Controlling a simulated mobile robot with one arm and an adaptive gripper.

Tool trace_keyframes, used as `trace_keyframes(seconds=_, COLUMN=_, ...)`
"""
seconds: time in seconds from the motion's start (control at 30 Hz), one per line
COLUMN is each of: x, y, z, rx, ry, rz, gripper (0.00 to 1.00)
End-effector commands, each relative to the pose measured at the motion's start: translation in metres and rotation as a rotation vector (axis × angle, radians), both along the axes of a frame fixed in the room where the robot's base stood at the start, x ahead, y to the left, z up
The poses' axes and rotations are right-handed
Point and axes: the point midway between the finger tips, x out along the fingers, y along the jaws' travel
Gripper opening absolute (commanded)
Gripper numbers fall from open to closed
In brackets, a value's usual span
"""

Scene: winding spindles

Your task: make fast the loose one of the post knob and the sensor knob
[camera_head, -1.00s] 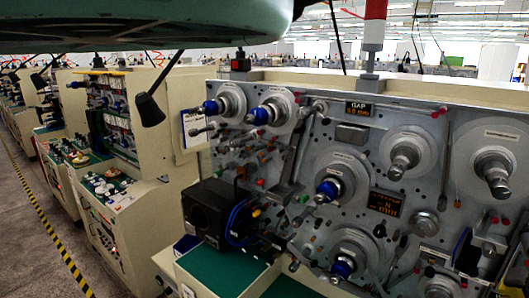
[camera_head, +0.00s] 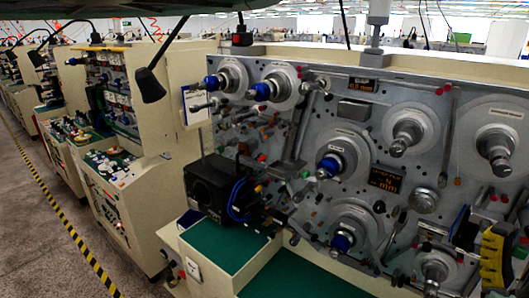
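The grey winding machine panel (camera_head: 345,85) carries several small red knobs, and I cannot tell which are the post knob and the sensor knob. A pair of red knobs (camera_head: 443,89) sits at the upper right beside a thin upright bar. Other red knobs (camera_head: 300,72) sit near the panel's top left, and more (camera_head: 497,197) at the right edge below the large disc. All are too small to tell loose from tight. My gripper cannot be made out in this view.
Spindles with blue ends (camera_head: 328,167) and bare metal spindles (camera_head: 401,143) stick out from the panel. A black box (camera_head: 212,188) and a green-topped ledge (camera_head: 215,243) stand in front. A yellow-and-black part (camera_head: 494,260) is at lower right. Floor (camera_head: 35,250) is open at left.

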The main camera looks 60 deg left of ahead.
Motion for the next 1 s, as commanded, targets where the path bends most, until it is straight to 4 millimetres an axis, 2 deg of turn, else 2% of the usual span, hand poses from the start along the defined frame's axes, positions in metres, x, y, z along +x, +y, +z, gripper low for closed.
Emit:
trace_keyframes(seconds=0.03, x=0.014, y=0.026, z=-0.014, rx=-0.12, ry=0.049, rz=-0.037, gripper=0.61)
trace_keyframes(seconds=0.13, x=0.047, y=0.081, z=-0.055, rx=-0.444, ry=0.134, rz=-0.183, gripper=0.61)
trace_keyframes(seconds=0.2, x=0.07, y=0.111, z=-0.094, rx=-0.697, ry=0.156, rz=-0.324, gripper=0.61)
trace_keyframes(seconds=0.27, x=0.088, y=0.127, z=-0.13, rx=-0.916, ry=0.141, rz=-0.459, gripper=0.61)
trace_keyframes(seconds=0.3, x=0.1, y=0.132, z=-0.154, rx=-1.06, ry=0.118, rz=-0.56, gripper=0.61)
trace_keyframes(seconds=0.37, x=0.119, y=0.131, z=-0.188, rx=-1.274, ry=0.062, rz=-0.723, gripper=0.61)
trace_keyframes(seconds=0.4, x=0.132, y=0.126, z=-0.208, rx=-1.411, ry=0.01, rz=-0.838, gripper=0.61)
trace_keyframes(seconds=0.5, x=0.163, y=0.101, z=-0.241, rx=-1.718, ry=-0.16, rz=-1.142, gripper=0.61)
trace_keyframes(seconds=0.6, x=0.188, y=0.071, z=-0.25, rx=-1.942, ry=-0.351, rz=-1.431, gripper=0.61)
trace_keyframes(seconds=0.73, x=0.207, y=0.042, z=-0.24, rx=-2.104, ry=-0.554, rz=-1.715, gripper=0.61)
trace_keyframes(seconds=0.87, x=0.214, y=0.03, z=-0.231, rx=-2.164, ry=-0.657, rz=-1.853, gripper=0.61)
trace_keyframes(seconds=1.0, x=0.222, y=0.03, z=-0.229, rx=-2.173, ry=-0.677, rz=-1.88, gripper=0.61)
